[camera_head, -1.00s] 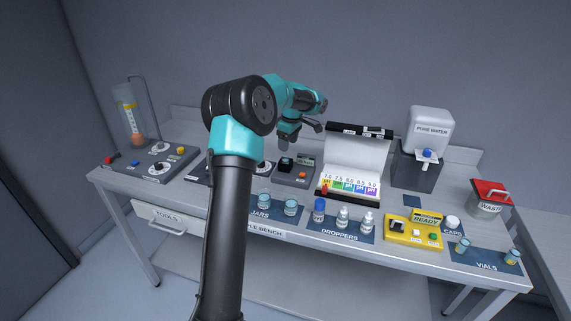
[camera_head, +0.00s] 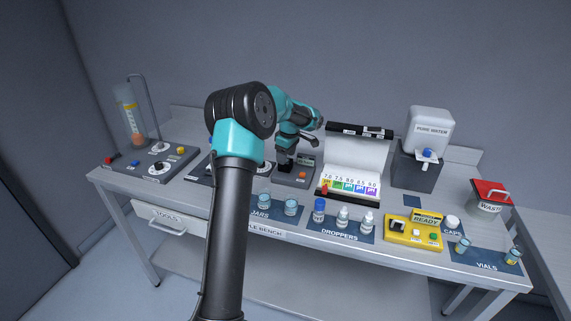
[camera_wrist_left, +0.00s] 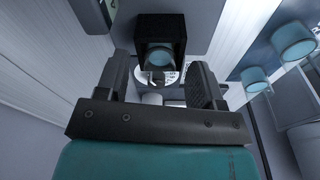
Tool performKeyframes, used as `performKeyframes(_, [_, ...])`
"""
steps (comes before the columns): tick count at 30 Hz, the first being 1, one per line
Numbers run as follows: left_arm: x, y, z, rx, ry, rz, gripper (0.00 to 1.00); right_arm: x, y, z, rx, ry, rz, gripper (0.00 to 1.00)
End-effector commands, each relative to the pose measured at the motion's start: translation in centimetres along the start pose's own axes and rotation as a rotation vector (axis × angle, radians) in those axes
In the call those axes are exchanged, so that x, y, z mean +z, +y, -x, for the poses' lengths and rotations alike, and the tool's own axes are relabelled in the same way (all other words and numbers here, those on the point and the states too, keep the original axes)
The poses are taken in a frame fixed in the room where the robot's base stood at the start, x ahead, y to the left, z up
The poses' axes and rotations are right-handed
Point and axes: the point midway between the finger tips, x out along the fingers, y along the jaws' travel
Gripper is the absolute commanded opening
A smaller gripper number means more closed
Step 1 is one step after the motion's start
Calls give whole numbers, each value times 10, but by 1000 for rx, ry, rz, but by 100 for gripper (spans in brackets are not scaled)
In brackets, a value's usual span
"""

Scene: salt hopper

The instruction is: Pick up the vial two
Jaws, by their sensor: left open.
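My left gripper (camera_head: 286,164) is low over the small grey device with a black block, and hides most of that block. In the left wrist view its two fingers are apart (camera_wrist_left: 160,78) with nothing between them. Just beyond the fingertips stands the black block (camera_wrist_left: 146,25), with a round, bluish glass thing (camera_wrist_left: 158,56) set in it; I cannot tell whether this is vial two. Two other vials stand on the mat marked VIALS at the far right, one on its left (camera_head: 463,245) and one near the right edge (camera_head: 513,256).
The lit colour chart box (camera_head: 356,160) stands just right of the gripper. Jars (camera_head: 291,207) and droppers (camera_head: 343,218) line the front edge. The yellow device (camera_head: 413,232), water tank (camera_head: 430,130) and waste bin (camera_head: 489,198) are further right.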

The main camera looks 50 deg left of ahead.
Motion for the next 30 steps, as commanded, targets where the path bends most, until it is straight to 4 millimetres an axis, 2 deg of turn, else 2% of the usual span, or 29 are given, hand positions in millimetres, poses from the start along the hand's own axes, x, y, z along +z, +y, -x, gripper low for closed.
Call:
performKeyframes(12, [0, 0, 0, 0, 0, 0, 61, 0, 0, 0, 0, 0, 0, 43])
performKeyframes(30, [0, 0, 1, 1, 0, 0, 4, 0, 0, 0, 0, 0, 0, 43])
